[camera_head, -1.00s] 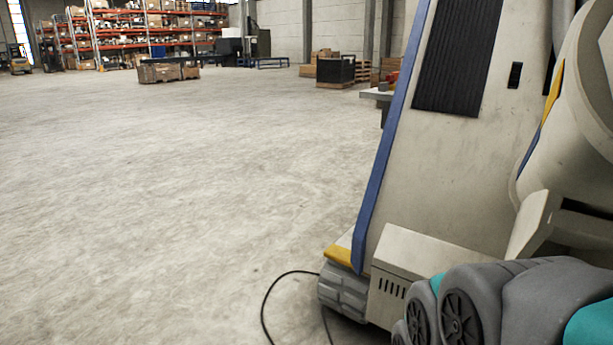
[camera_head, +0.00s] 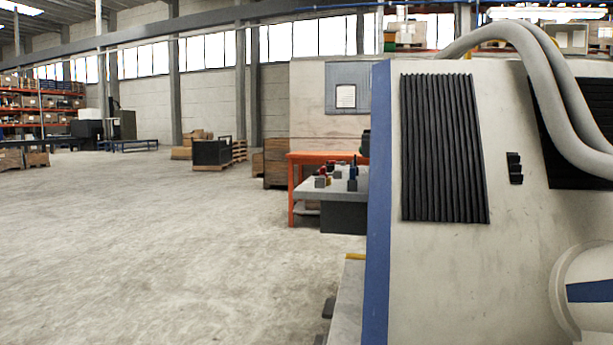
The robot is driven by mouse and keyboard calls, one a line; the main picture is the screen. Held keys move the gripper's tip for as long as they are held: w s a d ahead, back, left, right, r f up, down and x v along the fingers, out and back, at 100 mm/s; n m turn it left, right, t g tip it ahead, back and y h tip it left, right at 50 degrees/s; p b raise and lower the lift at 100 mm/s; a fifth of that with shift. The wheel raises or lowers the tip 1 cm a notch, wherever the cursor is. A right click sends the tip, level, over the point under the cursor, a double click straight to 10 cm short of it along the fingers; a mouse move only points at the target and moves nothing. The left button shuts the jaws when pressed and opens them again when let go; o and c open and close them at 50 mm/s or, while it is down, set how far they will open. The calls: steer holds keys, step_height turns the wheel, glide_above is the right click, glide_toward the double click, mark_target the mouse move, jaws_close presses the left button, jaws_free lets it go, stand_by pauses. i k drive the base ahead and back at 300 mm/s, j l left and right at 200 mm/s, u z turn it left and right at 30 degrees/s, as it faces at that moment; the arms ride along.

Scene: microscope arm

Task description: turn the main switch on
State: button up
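A large pale machine housing (camera_head: 440,275) with a blue edge fills the right of the head view. A small black part (camera_head: 514,168) with stepped segments is on its face, to the right of a black ribbed panel (camera_head: 444,148). It may be the main switch, but I cannot tell, and its on or off state is not readable. My gripper is not in view.
Thick pale hoses (camera_head: 540,62) arch over the housing at upper right. A grey workbench (camera_head: 325,190) with small items and an orange table frame (camera_head: 291,190) stand behind it. Open concrete floor (camera_head: 150,250) lies to the left. Shelves and crates are far back.

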mark_target(323, 175)
steer(key=i+j, duration=0.15)
steer(key=j, duration=0.2)
steer(key=i+j+z, duration=0.1)
steer(key=j, duration=0.3)
steer(key=i+j, duration=0.2)
steer(key=j, duration=0.15)
steer(key=i+j, duration=0.15)
steer(key=j, duration=0.25)
steer(key=i+j+z, duration=0.1)
steer(key=j, duration=0.3)
